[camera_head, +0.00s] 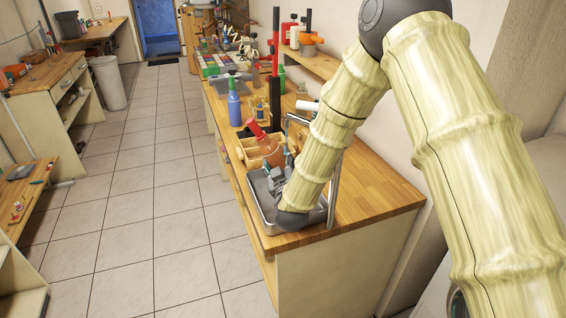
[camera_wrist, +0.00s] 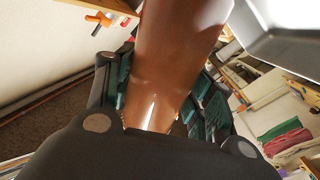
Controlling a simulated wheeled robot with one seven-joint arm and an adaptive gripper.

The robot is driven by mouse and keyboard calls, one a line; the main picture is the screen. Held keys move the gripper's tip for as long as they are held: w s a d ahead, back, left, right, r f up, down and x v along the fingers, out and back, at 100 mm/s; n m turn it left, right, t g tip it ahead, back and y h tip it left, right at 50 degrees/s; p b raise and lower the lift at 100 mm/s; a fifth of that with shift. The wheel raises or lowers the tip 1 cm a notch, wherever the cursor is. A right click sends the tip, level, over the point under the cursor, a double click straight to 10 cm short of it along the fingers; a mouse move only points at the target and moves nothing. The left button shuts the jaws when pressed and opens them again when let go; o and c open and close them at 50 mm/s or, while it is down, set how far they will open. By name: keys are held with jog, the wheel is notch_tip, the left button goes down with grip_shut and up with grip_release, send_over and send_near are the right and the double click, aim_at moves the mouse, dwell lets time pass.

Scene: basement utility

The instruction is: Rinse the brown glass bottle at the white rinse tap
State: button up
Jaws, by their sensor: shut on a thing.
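The brown glass bottle (camera_head: 270,152) is held by my gripper (camera_head: 276,184) over the near end of the workbench. Its wider brown body rises above the fingers in the head view. In the wrist view the bottle (camera_wrist: 170,50) fills the middle and narrows between the dark green finger pads (camera_wrist: 165,105), which are shut on it. The bottle's mouth is hidden. A white spout-like part (camera_head: 307,105), which looks like the rinse tap, is just right of and behind the bottle, by a metal upright. A grey metal basin (camera_head: 265,217) lies below my gripper.
A wooden divided box (camera_head: 247,152) stands just behind the basin, with a red-topped thing by it. A blue bottle (camera_head: 234,108) stands farther back. More clutter fills the bench's far end. The tiled floor (camera_head: 150,190) on the left is clear.

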jog(key=s+a, duration=0.1)
jog(key=a, duration=0.6)
dwell(0.7)
dwell(0.4)
jog(key=shift+a+r, duration=0.1)
jog(key=shift+r, duration=0.1)
dwell(0.7)
jog(key=a+r+p, duration=0.1)
jog(key=a+r, duration=0.2)
jog(key=a, duration=0.1)
jog(key=shift+s+a+r, duration=0.35)
jog(key=shift+a, duration=0.05)
dwell(0.6)
